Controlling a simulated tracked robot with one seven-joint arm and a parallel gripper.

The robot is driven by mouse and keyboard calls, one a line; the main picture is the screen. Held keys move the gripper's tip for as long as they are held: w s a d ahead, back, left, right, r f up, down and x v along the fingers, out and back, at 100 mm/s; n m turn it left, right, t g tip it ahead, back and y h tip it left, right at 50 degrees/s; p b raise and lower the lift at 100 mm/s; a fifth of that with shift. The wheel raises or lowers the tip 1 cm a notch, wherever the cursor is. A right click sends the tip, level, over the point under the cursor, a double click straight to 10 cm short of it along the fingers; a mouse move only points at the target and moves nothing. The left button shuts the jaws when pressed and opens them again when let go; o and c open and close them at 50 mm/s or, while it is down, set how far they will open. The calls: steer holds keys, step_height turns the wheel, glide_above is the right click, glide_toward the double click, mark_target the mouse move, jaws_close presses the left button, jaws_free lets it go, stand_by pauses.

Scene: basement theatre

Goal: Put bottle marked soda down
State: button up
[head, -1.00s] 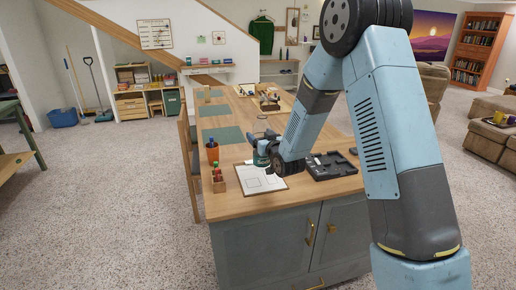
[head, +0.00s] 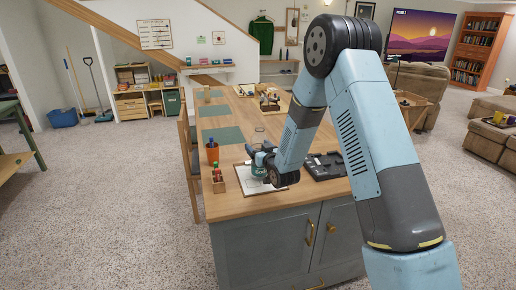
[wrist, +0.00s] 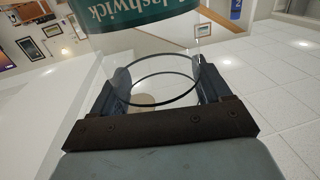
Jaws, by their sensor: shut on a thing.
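My gripper (head: 262,160) is shut on a clear vessel with a teal label (head: 258,172), over the near end of the long wooden table (head: 230,206). In the wrist view, my gripper (wrist: 163,84) has a finger on each side of the clear glass, and the teal label (wrist: 135,12) reads upside down, partly cut off, like "dashwick". The word soda does not show. The vessel is low over a clipboard with white paper (head: 246,184); I cannot tell whether it touches it. My wrist hides part of it.
An orange cup with pens (head: 213,154) and a small wooden holder with little bottles (head: 218,181) stand left of the clipboard. A black tray (head: 325,167) lies to its right. Green mats (head: 222,135) lie further back. Chairs (head: 190,150) line the left side.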

steer(key=shift+f, duration=0.1)
steer(key=o, duration=1)
steer(key=v, duration=1.2)
